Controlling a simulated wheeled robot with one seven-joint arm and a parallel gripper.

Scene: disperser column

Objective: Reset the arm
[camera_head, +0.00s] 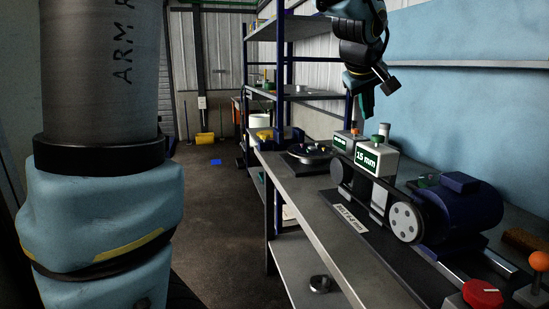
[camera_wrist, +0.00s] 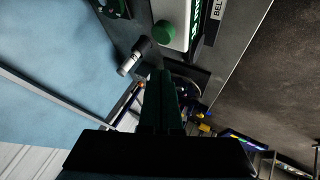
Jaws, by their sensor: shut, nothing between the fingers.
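My gripper (camera_head: 366,112) hangs at the upper right in the head view, pointing down above the far part of the bench. Its dark green fingers are together and hold nothing; in the wrist view the gripper (camera_wrist: 162,75) points into the picture. Just below and beside it are a box labelled "15 mm" with a green knob (camera_head: 377,139) and a second box with an orange knob (camera_head: 347,142). In the wrist view a green knob (camera_wrist: 165,31) is close to the fingertips, apart from them. My upper arm fills the left of the head view.
The grey bench (camera_head: 312,222) carries a blue motor (camera_head: 470,212), a belt drive with a pale pulley (camera_head: 404,222), a red button (camera_head: 482,294) and an orange ball knob (camera_head: 539,261). Shelves (camera_head: 290,92) stand behind. The floor left of the bench is mostly clear.

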